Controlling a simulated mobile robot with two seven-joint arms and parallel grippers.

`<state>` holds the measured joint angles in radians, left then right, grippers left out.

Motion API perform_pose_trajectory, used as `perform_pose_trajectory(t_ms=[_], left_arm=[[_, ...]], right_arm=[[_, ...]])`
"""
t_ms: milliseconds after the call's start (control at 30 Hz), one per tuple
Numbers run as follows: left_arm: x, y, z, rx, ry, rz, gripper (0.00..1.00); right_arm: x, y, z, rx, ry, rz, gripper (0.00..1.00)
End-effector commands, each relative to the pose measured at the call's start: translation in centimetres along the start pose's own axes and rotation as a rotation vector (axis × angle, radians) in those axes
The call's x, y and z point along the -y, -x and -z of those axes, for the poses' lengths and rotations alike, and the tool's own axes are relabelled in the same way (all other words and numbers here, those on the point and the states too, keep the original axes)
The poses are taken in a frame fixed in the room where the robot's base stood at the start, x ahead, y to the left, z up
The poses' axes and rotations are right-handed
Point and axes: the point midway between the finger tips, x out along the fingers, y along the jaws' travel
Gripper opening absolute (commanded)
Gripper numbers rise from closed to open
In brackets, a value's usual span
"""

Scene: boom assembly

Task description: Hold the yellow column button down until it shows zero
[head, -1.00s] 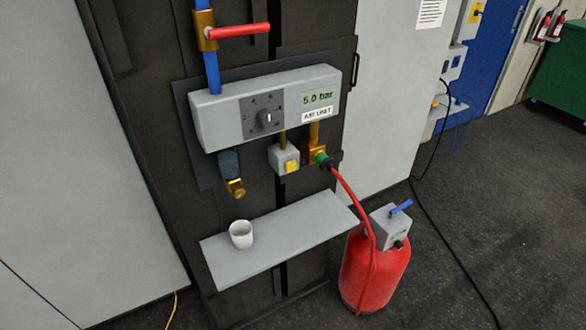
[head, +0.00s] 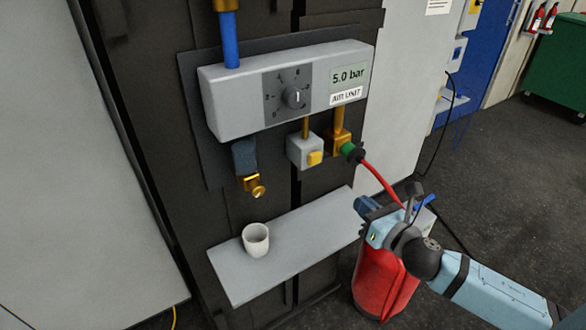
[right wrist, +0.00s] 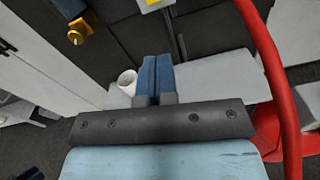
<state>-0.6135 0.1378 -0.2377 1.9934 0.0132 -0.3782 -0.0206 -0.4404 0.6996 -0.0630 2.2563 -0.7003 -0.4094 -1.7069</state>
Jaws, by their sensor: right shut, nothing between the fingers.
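The yellow button (head: 315,158) sits on the front of a small grey box (head: 303,148) hung by a brass pipe under the air unit (head: 240,98). The air unit's display (head: 348,76) reads 5.0 bar. My right gripper (head: 364,205) is shut and empty, below and to the right of the button and apart from it, in front of the red gas bottle. In the right wrist view its blue fingers (right wrist: 155,75) are together, and the yellow button (right wrist: 150,3) shows partly at the top edge. My left gripper is not in view.
A grey shelf (head: 232,282) with a white cup (head: 256,240) juts out below the button. A red hose (head: 380,182) runs from the green coupling (head: 350,150) to the red bottle (head: 380,285), close to my right gripper. A brass drain valve (head: 252,185) hangs to the left.

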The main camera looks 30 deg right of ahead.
Motion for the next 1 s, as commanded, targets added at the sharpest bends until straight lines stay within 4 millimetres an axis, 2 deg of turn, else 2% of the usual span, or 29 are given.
perform_pose_trajectory(t_ms=[100,200,633,767,1000], left_arm=[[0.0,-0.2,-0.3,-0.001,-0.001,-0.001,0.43],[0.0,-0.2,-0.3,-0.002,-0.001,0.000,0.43],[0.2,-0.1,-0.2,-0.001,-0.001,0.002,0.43],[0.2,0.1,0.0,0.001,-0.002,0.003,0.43],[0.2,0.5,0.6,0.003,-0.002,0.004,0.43]], right_arm=[[0.1,-0.2,-0.9,0.029,0.122,-0.010,0.00],[0.1,-0.3,-1.3,0.036,0.157,-0.011,0.00],[0.1,-0.9,-1.4,0.037,0.155,-0.011,0.00],[0.0,-2.4,-1.6,0.039,0.154,-0.011,0.00],[0.0,-6.7,-1.8,0.039,0.153,-0.009,0.00]])
